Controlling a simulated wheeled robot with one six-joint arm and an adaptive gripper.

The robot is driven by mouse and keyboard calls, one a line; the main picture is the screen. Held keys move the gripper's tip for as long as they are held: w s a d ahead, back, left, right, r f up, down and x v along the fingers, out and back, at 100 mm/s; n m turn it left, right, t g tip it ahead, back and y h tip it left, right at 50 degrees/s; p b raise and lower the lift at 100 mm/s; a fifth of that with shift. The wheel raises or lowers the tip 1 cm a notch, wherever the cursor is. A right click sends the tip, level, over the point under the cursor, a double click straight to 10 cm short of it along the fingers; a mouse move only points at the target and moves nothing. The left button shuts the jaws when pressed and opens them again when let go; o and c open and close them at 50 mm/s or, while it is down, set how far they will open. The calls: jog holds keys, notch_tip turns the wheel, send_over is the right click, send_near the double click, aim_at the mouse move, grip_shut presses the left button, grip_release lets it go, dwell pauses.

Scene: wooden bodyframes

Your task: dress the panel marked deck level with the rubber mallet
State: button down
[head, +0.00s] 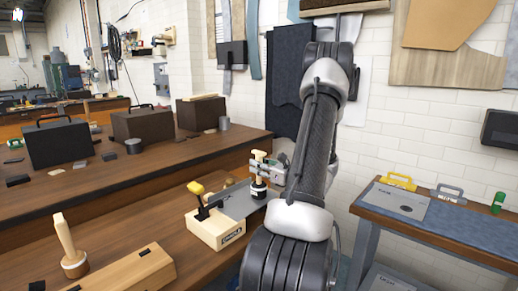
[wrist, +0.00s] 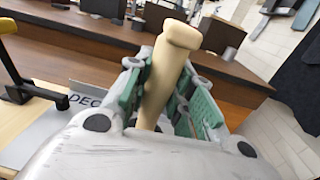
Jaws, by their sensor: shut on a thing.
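My gripper (head: 268,170) is shut on the pale wooden handle of a mallet (head: 258,157). Its handle also shows between the green finger pads in the wrist view (wrist: 168,75), roughly upright. Its dark and pale head (head: 258,188) is low at the right part of a grey panel (head: 238,204); I cannot tell whether they touch. The panel lies at a wooden block (head: 215,230), under a clamp with a yellow handle (head: 196,188). In the wrist view, lettering starting "DEC" shows on the panel (wrist: 60,125); the rest is hidden by my gripper.
A second wooden-handled mallet (head: 65,238) stands at the bench's left, beside a long wooden block (head: 130,272). Dark cases (head: 58,144) stand on the bench behind. A blue-topped table (head: 450,222) with clamps is at right.

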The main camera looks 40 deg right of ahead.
notch_tip(320, 180, up, 9)
jog(key=shift+f, duration=0.1)
dwell(0.5)
jog(key=s+a+r, duration=0.2)
jog(key=s+a, duration=0.2)
jog(key=s, duration=0.3)
jog(key=shift+s+a, duration=0.35)
